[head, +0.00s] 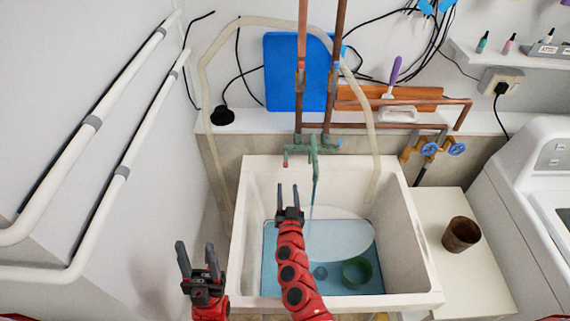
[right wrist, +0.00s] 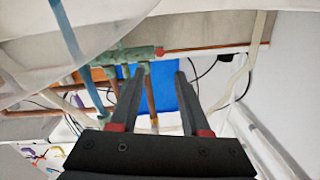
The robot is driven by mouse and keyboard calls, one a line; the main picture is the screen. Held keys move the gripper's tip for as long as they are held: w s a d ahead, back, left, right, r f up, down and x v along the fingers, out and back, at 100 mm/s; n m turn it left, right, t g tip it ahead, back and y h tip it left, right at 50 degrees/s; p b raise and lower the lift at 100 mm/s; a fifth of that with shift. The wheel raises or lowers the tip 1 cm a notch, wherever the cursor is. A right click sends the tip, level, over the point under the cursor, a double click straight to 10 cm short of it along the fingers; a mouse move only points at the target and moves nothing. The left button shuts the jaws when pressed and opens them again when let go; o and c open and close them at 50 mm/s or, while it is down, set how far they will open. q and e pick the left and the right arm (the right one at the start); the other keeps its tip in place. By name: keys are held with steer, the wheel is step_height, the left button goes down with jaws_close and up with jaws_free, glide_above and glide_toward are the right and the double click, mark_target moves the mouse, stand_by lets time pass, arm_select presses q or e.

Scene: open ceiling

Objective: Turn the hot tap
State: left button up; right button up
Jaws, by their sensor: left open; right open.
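A green, weathered faucet (head: 314,148) is fixed at the back of the sink below two copper pipes. Its small red-tipped tap (head: 286,161) is on the left and a blue-tipped tap (head: 340,143) on the right. In the right wrist view the faucet (right wrist: 130,55) and the red tip (right wrist: 159,51) show beyond the fingers. My right gripper (head: 288,188) is open and empty, over the sink, in front of and below the red-tipped tap, apart from it. It also shows in the right wrist view (right wrist: 159,75). My left gripper (head: 196,256) is open and empty, left of the sink.
The white sink (head: 419,240) holds water and a green bowl (head: 358,273). A thin blue strip hangs below the spout. A pale hose (head: 209,120) arches around the pipes. White pipes (head: 110,190) line the left wall. A brown cup (head: 461,234) stands right of the sink.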

mark_target(286, 166)
steer(key=w+b, duration=0.1)
steer(key=w, duration=0.2)
steer(key=w+b, duration=0.1)
steer(key=w, duration=0.3)
steer(key=w+b, duration=0.1)
steer(key=w, duration=0.3)
steer(key=shift+w+a, duration=0.1)
steer(key=shift+a, duration=0.2)
jaws_close()
steer(key=shift+f, duration=0.1)
stand_by(0.9)
